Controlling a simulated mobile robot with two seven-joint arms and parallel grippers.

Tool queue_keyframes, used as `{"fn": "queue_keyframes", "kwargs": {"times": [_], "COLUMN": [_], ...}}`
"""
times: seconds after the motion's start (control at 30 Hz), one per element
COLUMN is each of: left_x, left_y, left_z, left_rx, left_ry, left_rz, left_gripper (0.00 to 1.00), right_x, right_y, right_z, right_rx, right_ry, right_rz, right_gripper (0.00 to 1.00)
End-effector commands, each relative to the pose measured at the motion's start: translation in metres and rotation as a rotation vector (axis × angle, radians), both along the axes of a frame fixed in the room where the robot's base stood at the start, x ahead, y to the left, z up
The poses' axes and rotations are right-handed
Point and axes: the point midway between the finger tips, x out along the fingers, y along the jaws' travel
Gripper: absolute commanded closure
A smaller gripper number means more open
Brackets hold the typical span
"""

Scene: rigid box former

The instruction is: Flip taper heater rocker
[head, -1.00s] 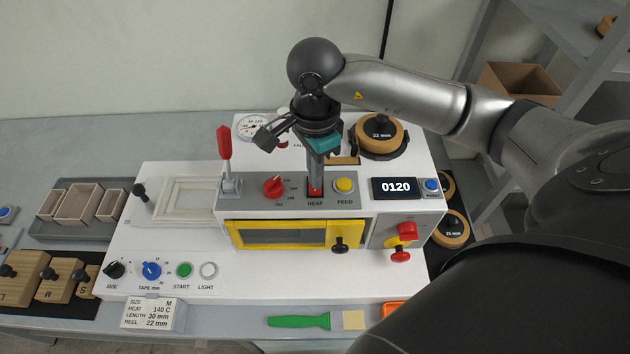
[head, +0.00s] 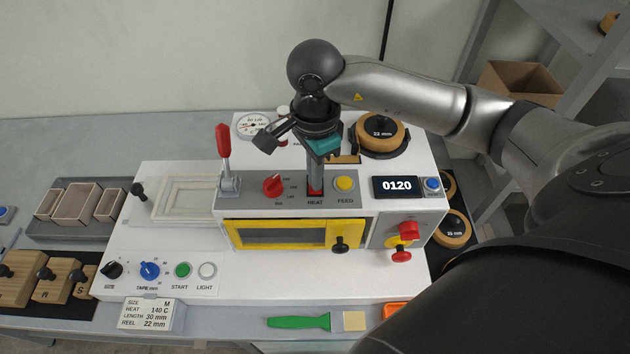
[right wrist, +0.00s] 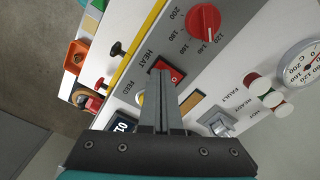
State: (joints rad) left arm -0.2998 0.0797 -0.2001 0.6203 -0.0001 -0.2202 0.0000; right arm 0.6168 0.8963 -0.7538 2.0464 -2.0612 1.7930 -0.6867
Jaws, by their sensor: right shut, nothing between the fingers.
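The red HEAT rocker (head: 315,191) sits on the grey panel of the white machine, between the red temperature knob (head: 273,186) and the yellow FEED button (head: 344,184). My right gripper (head: 315,186) points down with its shut, empty fingers at the rocker and covers most of it. In the right wrist view the fingertips (right wrist: 161,76) are at the red rocker (right wrist: 173,75), with part of it showing beside them. I cannot tell whether they press it. The red knob (right wrist: 203,20) shows there near the 140 mark. My left gripper is not in view.
A red-handled lever (head: 224,145) stands left of the knob. The display (head: 396,187) reads 0120. A tape reel (head: 379,133) and a round gauge (head: 254,126) are behind. A card (head: 150,313) lists HEAT 140 C.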

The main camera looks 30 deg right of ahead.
Motion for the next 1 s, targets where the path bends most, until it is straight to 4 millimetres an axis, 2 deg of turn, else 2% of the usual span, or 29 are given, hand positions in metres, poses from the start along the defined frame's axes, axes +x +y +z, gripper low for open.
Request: {"fn": "queue_keyframes", "kwargs": {"times": [0.7,0.87,1.0], "left_x": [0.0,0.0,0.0], "left_y": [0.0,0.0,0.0], "left_z": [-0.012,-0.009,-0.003], "left_rx": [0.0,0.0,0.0], "left_ry": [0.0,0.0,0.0], "left_rz": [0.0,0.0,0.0], "left_gripper": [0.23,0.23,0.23], "right_x": [0.0,0.0,0.0], "right_y": [0.0,0.0,0.0], "right_z": [-0.012,-0.009,0.0], "right_rx": [-0.001,-0.001,-0.002], "right_ry": [0.0,0.002,0.001], "right_rz": [0.0,0.0,0.0], "right_gripper": [1.0,1.0,1.0]}}
